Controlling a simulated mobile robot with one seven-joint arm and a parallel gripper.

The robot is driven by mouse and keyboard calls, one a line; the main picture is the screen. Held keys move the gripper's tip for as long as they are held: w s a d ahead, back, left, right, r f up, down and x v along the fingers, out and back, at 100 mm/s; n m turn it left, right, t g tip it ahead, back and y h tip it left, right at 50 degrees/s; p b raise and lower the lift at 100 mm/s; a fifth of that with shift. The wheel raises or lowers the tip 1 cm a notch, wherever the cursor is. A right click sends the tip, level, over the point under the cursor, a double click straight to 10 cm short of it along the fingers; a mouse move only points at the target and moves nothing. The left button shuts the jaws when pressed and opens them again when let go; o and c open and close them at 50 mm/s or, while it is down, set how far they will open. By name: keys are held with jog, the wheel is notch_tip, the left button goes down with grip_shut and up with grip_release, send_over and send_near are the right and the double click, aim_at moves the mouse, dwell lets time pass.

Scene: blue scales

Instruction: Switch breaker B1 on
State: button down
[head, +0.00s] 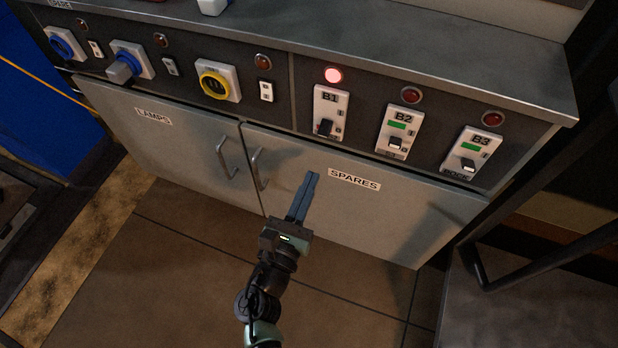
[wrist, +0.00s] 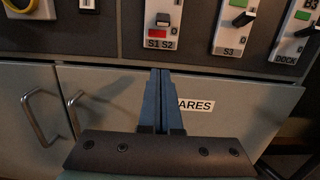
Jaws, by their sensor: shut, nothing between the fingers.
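The lamp above B1 (head: 333,75) is lit bright red. My gripper (head: 313,175) is shut and empty, in front of the cabinet door below B1 and apart from the lever. Its fingertips (wrist: 160,70) point toward the panel in the wrist view.
Breakers B2 (head: 406,117) and B3 (head: 480,140) stand to the right, with green flags and dark lamps. Rotary switches, including a yellow one (head: 215,85), are to the left. Door handles (head: 258,170) stick out left of my gripper. The counter edge overhangs the panel.

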aim_at(325, 128)
jog(key=b+x, duration=0.2)
jog(key=x, duration=0.5)
jog(key=shift+w+d, duration=0.1)
jog(key=shift+w, duration=0.2)
jog(key=r, duration=0.1)
jog(key=s+r+p, duration=0.1)
jog(key=r+p, duration=0.1)
jog(key=shift+s+a+r, duration=0.3)
jog(key=shift+r, duration=0.05)
jog(key=shift+r+p, duration=0.15)
jog(key=shift+p, duration=0.25)
jog(key=shift+g+p, duration=0.3)
jog(key=shift+p, duration=0.6)
jog(key=p, duration=0.3)
jog(key=r+g+p, duration=0.1)
jog(key=p, duration=0.2)
jog(key=shift+s+y, duration=0.25)
jog(key=shift+y, duration=0.15)
